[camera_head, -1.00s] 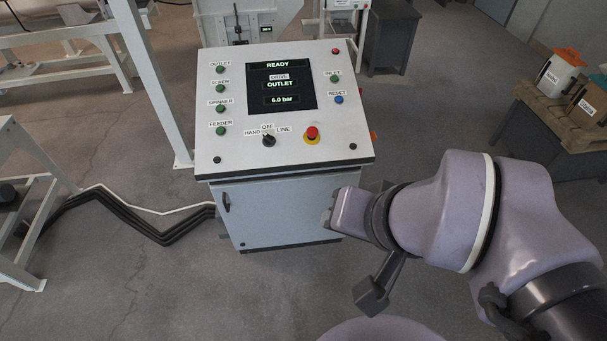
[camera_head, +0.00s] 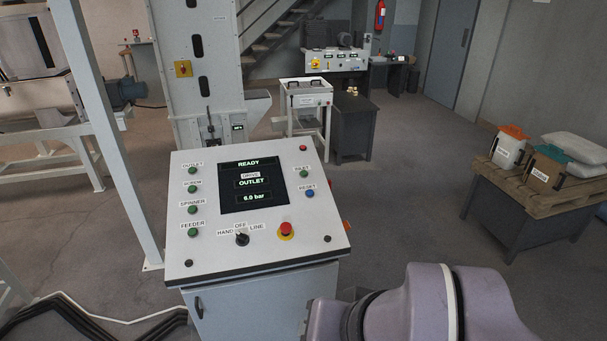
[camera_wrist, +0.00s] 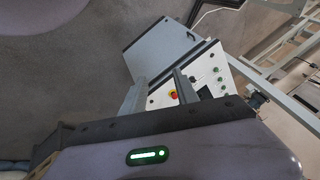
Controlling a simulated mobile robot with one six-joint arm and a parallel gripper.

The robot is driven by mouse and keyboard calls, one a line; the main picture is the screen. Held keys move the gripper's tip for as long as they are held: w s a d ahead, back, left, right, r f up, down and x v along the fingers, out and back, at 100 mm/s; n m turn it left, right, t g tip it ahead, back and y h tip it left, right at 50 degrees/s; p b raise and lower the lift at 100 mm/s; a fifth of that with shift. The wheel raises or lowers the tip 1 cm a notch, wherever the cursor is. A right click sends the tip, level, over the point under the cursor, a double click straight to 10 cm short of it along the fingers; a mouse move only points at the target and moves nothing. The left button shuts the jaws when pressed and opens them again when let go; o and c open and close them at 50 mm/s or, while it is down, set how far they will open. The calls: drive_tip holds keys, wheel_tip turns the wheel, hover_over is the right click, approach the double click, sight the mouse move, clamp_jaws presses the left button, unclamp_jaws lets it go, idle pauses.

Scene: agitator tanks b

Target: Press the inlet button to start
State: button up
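The inlet button (camera_head: 304,174) is a small green button under the INLET label, at the right of the screen on a white sloped control panel (camera_head: 165,255). The screen (camera_head: 252,186) reads READY, DRIVE, OUTLET and 6.0 bar. In the head view my arm is at the lower right, right of the cabinet, and my gripper is mostly hidden or out of frame. In the wrist view my gripper (camera_wrist: 160,84) shows two grey fingers apart, with nothing between them. The panel is beyond them, with its red stop button (camera_wrist: 173,94); I cannot make out the inlet button there.
The blue reset button (camera_head: 310,194) is just below the inlet button, and a red mushroom button (camera_head: 286,229) is lower on the panel. A white post (camera_head: 118,150) stands left. A pallet table (camera_head: 535,190) with containers is at the right. Floor right of the panel is clear.

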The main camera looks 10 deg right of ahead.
drive_tip(key=shift+c, duration=0.5)
clamp_jaws()
idle(1.2)
